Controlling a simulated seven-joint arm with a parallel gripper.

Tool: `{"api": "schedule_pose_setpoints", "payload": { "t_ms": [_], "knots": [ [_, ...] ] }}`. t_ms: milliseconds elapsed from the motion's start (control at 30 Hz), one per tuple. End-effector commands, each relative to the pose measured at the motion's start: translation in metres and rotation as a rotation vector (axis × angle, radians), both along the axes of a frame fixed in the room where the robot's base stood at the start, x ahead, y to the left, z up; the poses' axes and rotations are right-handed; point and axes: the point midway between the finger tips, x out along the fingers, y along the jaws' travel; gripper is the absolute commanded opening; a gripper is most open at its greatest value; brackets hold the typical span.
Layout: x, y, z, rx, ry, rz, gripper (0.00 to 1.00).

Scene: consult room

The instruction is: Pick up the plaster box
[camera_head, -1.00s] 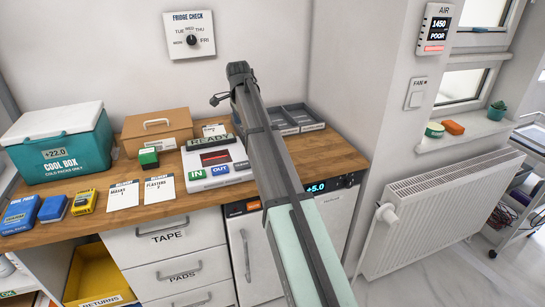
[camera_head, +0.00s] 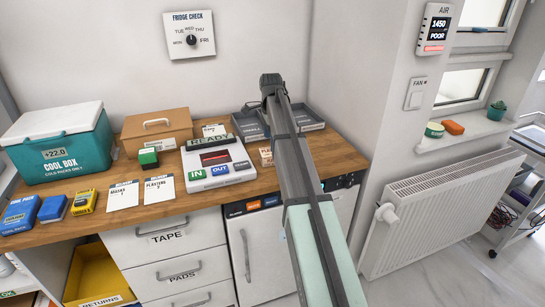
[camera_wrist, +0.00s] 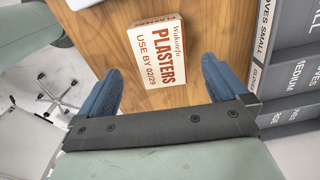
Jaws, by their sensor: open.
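The plaster box (camera_wrist: 158,52) is a small cream and red-brown box marked PLASTERS, lying on the wooden counter in the wrist view. In the head view only its left part (camera_head: 266,156) shows beside my arm. My gripper (camera_wrist: 162,78) is open, with one blue finger on each side in the wrist view. The box lies ahead of and between the fingers, and I see no contact. In the head view the fingers are hidden by my arm.
A grey glove tray (camera_wrist: 290,75) stands close to the right of the box. The scanner stand (camera_head: 217,162) with IN and OUT buttons is to its left. A cool box (camera_head: 60,142) stands farther left. The counter's front edge (camera_head: 110,219) drops to drawers.

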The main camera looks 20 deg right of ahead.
Motion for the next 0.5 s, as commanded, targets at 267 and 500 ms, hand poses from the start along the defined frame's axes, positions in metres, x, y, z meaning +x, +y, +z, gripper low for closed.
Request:
{"api": "schedule_pose_setpoints", "payload": {
  "t_ms": [267, 500],
  "knots": [
    [0.000, -0.001, -0.018, 0.000, 0.000, 0.000, 1.00],
    [-0.001, -0.006, -0.045, 0.000, 0.001, 0.000, 1.00]
  ]
}}
